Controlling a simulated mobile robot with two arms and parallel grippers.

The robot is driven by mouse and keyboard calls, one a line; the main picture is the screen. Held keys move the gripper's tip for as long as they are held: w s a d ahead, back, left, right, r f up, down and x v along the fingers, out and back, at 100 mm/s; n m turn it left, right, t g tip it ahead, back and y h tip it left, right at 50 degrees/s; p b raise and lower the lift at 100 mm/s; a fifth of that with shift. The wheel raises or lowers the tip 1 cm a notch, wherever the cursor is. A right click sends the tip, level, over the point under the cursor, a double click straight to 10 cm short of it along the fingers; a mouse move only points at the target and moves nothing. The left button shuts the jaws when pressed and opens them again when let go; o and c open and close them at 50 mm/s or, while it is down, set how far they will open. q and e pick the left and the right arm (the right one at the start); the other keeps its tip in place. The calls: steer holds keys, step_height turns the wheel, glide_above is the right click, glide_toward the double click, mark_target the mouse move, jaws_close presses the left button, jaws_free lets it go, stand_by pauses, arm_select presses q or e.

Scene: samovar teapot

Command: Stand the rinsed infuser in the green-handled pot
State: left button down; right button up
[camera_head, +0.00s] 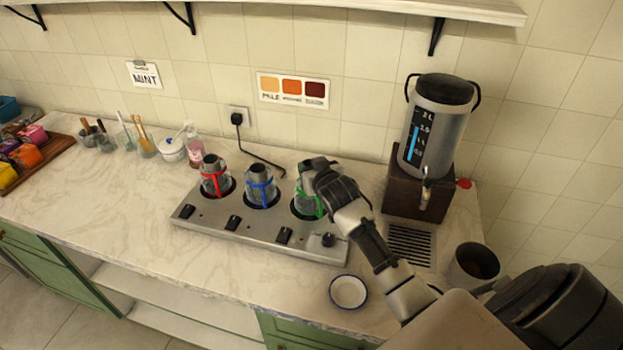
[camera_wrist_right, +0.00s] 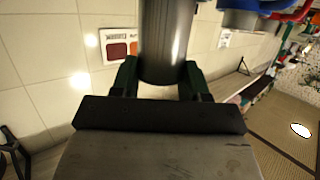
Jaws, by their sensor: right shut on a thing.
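The green-handled pot (camera_head: 308,206) stands at the right end of a steel warmer (camera_head: 250,237), partly hidden by my right gripper (camera_head: 314,178). In the right wrist view that gripper (camera_wrist_right: 158,82) is shut on a dark grey cylinder, the infuser (camera_wrist_right: 167,42), with a finger on each side. In the head view the gripper is at the top of the green-handled pot. The hand hides the infuser's lower end, so I cannot tell how deep it sits. My left gripper is not in view.
A red-handled pot (camera_head: 213,180) and a blue-handled pot (camera_head: 261,190) stand left on the warmer, each with a dark cylinder in it. A water dispenser (camera_head: 436,130), a dark cup (camera_head: 474,264) and a white dish (camera_head: 348,291) are on the right. Front-left counter is clear.

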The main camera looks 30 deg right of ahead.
steer(key=f, duration=0.3)
steer(key=shift+w, duration=0.35)
steer(key=shift+f, duration=0.8)
steer(key=o, duration=1.2)
steer(key=shift+c, duration=0.2)
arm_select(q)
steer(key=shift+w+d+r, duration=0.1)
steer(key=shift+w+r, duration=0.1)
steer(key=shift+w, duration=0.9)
